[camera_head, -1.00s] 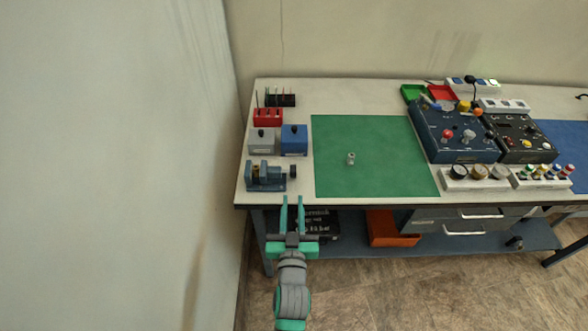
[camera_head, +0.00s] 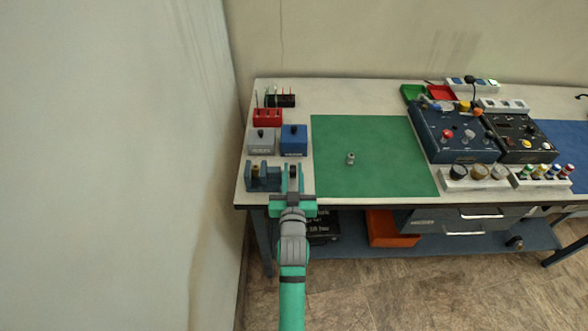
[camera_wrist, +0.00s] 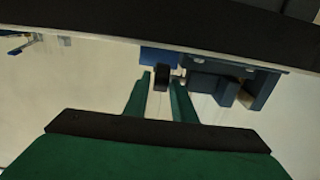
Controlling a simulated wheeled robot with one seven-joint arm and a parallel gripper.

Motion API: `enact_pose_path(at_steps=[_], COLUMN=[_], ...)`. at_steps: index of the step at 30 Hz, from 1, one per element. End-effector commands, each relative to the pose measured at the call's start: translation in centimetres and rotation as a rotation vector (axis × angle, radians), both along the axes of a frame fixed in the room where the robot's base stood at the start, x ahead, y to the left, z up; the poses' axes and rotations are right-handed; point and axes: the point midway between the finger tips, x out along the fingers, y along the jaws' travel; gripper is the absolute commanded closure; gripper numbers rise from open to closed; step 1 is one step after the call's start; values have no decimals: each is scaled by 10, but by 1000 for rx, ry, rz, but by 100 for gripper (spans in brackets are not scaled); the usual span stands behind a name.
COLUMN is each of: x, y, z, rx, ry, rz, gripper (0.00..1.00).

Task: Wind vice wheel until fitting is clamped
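The blue-grey vice (camera_head: 262,183) stands at the table's front left corner. A small brass-coloured fitting (camera_head: 255,170) stands between its jaws; I cannot tell whether both jaws touch it. My gripper (camera_head: 292,170) is at the vice's right end, over the wheel, which it largely hides in the head view. In the wrist view, the dark wheel (camera_wrist: 161,76) sits between the fingertips of my gripper (camera_wrist: 161,82). The fingers are apart, with narrow gaps visible beside the wheel. The vice body (camera_wrist: 220,82) is to the right there.
A grey box (camera_head: 262,143) and a blue box (camera_head: 294,141) stand close behind the vice. A small metal piece (camera_head: 351,158) is on the otherwise clear green mat (camera_head: 380,180). The wall (camera_head: 120,160) is close on the left.

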Motion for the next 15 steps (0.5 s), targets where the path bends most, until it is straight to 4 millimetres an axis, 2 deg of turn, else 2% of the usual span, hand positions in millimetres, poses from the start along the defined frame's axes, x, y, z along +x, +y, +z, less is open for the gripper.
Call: enact_pose_path(at_steps=[4,13,14,15], x=[8,10,10,10], y=[0,0,0,0], z=[0,0,0,0], rx=[1,0,0,0], ry=[0,0,0,0], rz=[0,0,0,0], gripper=[77,77,79,88])
